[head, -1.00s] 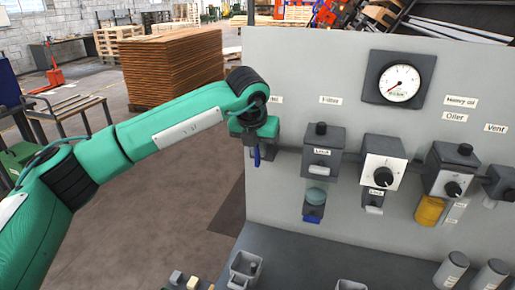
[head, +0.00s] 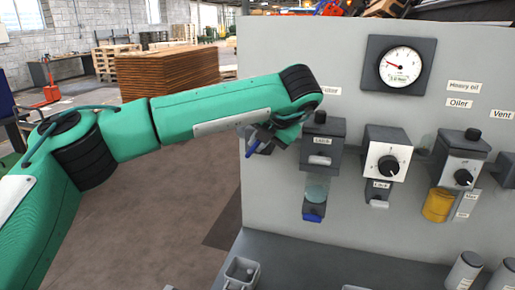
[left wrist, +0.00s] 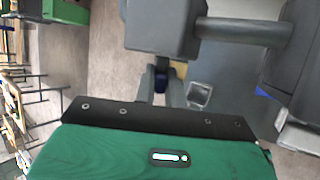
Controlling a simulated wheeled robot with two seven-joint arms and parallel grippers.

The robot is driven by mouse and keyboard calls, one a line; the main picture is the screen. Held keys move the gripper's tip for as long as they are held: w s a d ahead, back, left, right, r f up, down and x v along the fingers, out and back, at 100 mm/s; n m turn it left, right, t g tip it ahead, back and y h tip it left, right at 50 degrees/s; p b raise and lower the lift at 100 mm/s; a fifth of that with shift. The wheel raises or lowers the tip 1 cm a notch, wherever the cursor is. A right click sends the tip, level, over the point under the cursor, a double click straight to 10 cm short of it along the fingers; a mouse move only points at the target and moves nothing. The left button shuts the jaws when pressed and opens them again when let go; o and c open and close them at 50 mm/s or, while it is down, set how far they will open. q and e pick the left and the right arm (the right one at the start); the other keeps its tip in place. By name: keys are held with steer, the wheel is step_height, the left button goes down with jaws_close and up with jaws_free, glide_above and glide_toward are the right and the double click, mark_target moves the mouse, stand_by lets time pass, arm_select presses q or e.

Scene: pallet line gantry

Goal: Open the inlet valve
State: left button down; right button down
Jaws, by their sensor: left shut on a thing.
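The inlet valve is on the left end of the grey panel, mostly hidden behind my left wrist; its body (head: 258,138) shows only in part. Its blue lever (head: 253,149) slants down and to the left. My left gripper (head: 268,136) is at the valve, shut on the lever. In the left wrist view, a bit of the blue lever (left wrist: 160,84) shows between the two fingers (left wrist: 161,92), below the dark valve body (left wrist: 160,28).
Right of the valve stand the filter (head: 319,160) with its bowl, a regulator (head: 386,158) with a dial knob, and an oiler (head: 457,163) with an amber bowl. A pressure gauge (head: 401,66) is above. A grey bench (head: 310,262) with small holders lies below.

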steer(key=shift+w+f, duration=0.1)
steer(key=shift+w, duration=0.2)
arm_select(q)
steer(key=c, duration=1.5)
jaws_free()
steer(key=shift+o, duration=0.2)
steer(key=shift+d, duration=0.1)
